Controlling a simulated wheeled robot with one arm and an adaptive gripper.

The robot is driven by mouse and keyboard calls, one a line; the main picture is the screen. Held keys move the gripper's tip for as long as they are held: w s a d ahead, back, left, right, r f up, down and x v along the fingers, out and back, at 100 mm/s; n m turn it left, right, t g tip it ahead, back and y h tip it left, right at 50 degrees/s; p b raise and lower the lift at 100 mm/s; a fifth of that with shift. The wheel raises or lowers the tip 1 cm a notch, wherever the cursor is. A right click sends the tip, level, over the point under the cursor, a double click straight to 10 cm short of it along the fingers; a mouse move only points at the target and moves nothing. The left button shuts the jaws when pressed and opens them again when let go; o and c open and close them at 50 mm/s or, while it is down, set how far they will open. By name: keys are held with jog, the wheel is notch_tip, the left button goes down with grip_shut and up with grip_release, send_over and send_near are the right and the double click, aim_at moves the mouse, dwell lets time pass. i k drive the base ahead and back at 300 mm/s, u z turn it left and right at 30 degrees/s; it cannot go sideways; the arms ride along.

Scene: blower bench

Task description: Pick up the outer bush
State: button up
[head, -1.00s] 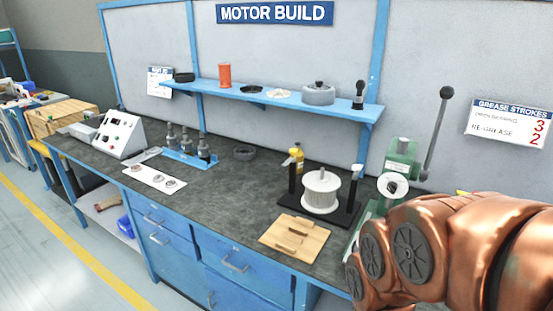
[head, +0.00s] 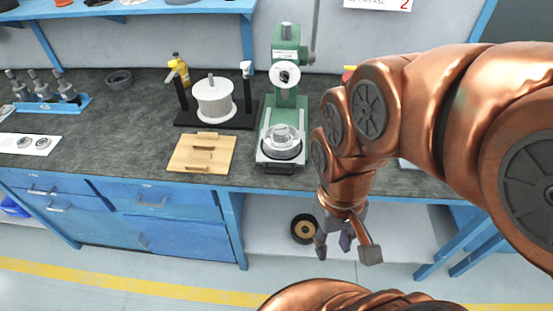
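My gripper (head: 345,250) hangs in front of the bench's right part, fingers pointing down and spread apart. It looks open and empty. No part is clearly recognisable as the outer bush. A dark ring (head: 119,80) lies flat on the benchtop at the left, far from my gripper. A black round part with a tan centre (head: 304,228) is on the lower shelf, just left of my gripper in the picture. Small ring parts (head: 42,142) sit on a white plate at the far left.
A green press (head: 288,95) with a round metal part (head: 281,140) on its base stands left of my arm. A white spool (head: 213,98) is on a black stand, with a wooden board (head: 202,153) in front. The floor before the blue drawers (head: 185,243) is clear.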

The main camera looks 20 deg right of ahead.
aim_at(281, 132)
jog(key=u, duration=3.1)
jog(key=k, duration=0.65)
jog(key=z, duration=1.4)
